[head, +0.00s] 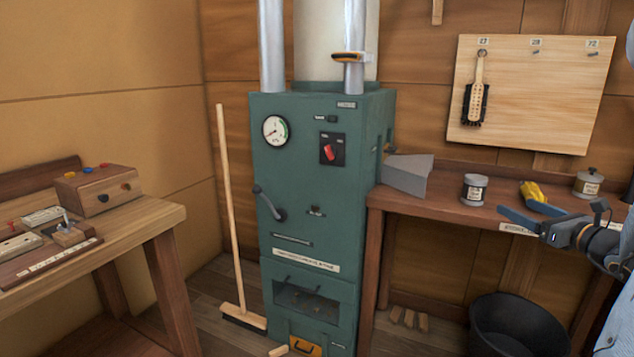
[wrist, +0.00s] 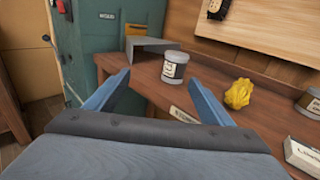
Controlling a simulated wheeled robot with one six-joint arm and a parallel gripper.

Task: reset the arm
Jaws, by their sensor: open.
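My gripper (head: 530,216) shows at the right of the head view, in front of the bench on the right. Its blue jaws are spread apart with nothing between them. In the wrist view the two fingers (wrist: 160,96) point toward the bench front and a tin. My arm comes in from the right edge of the head view.
The wooden bench (head: 440,202) carries a labelled tin (head: 474,190), a yellow lump (head: 533,192), a second tin (head: 588,183) and a grey wedge-shaped piece (head: 408,174). A black bucket (head: 515,325) stands below. A green boiler (head: 270,180), broom (head: 228,200) and left bench (head: 150,222) stand leftward.

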